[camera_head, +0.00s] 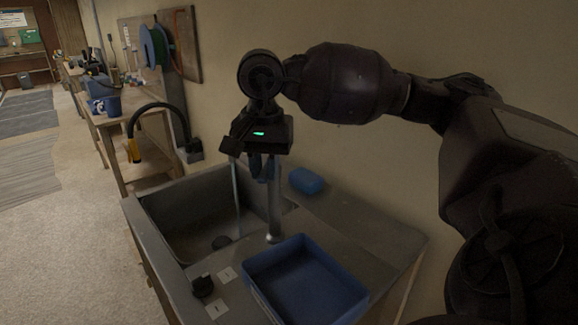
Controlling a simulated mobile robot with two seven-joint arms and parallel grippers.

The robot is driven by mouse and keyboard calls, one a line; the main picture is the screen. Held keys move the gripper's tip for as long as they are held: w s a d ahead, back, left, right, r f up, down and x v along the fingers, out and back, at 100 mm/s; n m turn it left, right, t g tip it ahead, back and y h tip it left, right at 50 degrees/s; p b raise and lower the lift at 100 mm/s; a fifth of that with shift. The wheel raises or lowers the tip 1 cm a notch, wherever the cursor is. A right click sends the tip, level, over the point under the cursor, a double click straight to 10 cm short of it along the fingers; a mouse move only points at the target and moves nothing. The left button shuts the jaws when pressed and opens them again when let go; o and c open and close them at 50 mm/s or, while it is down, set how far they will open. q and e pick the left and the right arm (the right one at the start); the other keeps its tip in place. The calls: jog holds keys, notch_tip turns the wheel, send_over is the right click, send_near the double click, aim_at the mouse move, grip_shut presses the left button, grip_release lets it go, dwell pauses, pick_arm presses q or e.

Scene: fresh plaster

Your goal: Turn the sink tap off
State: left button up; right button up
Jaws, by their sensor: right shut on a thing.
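The grey sink (165,205) has a dark drain in its basin, below and left of my right gripper. The metal tap (273,210) stands upright on the sink's right ledge. A thin pale stream of water (237,200) falls into the basin. My right gripper (262,178) points down over the top of the tap, its blue fingers shut on the tap's upper part. The gripper body hides the tap's handle and most of its spout, so I cannot tell the handle's angle. My left gripper is out of view.
A blue tray (305,290) sits on the counter in front of the tap. A blue soap-like block (306,180) lies behind right. A black knob (203,287) and two small white labels are at the front. A black hose (155,107) arches at the left.

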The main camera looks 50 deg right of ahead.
jog(key=shift+w+a+m, duration=0.15)
jog(key=shift+w+m, duration=0.55)
jog(key=shift+m, duration=0.65)
jog(key=shift+w+a+m, duration=0.2)
jog(key=shift+w+m, duration=0.45)
jog(key=shift+m, duration=0.75)
jog(key=shift+w+a+m, duration=0.15)
jog(key=shift+w+m, duration=0.55)
jog(key=shift+m, duration=0.65)
jog(key=o, duration=0.7)
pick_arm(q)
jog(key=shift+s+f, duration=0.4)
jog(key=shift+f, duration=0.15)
pick_arm(e)
jog(key=shift+o, duration=0.2)
